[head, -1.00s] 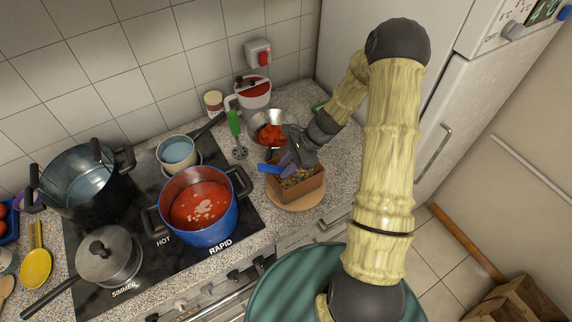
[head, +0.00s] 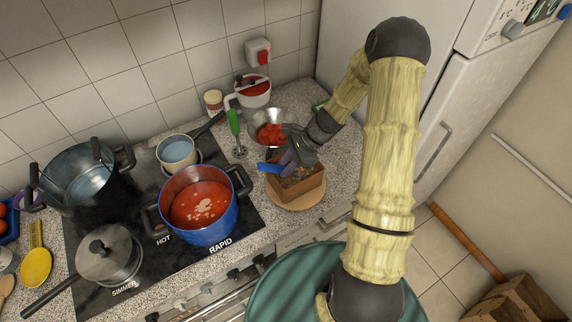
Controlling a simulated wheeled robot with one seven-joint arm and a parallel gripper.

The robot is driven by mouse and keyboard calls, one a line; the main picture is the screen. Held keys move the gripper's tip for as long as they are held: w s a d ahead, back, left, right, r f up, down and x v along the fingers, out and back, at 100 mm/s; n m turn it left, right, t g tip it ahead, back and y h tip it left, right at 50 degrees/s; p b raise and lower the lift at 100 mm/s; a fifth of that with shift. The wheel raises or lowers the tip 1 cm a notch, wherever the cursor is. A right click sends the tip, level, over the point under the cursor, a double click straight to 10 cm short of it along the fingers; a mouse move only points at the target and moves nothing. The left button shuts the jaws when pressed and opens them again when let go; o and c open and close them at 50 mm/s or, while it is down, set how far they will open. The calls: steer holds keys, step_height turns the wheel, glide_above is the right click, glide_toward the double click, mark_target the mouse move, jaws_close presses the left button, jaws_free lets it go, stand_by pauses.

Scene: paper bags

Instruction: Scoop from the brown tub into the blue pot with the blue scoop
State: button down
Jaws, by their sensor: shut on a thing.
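The blue pot (head: 212,230) stands on the front right of the hob, with red sauce and some pale bits inside. The brown tub (head: 294,191) sits on a round wooden board on the counter to its right, with a brownish, grainy filling. My gripper (head: 292,157) is above the tub's back edge, shut on the blue scoop (head: 271,168). The scoop's blue end sticks out to the left over the tub's rim. The arm and gripper hide part of the scoop, and I cannot tell whether it holds anything.
A metal bowl of red pieces (head: 270,133) stands just behind the tub. A green-handled utensil (head: 235,124) stands between bowl and hob. A small cream pan (head: 177,152), a large dark pot (head: 82,185) and a lidded pan (head: 108,256) share the hob.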

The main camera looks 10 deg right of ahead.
mark_target(282, 168)
steer(key=shift+r, duration=0.15)
step_height(282, 168, up, 9)
steer(key=a+h+p, duration=0.1)
steer(key=h+p, duration=0.1)
steer(key=p, duration=0.7)
steer(key=shift+a+r, duration=0.15)
steer(key=shift+a, duration=0.05)
steer(key=shift+s, duration=0.1)
stand_by(2.6)
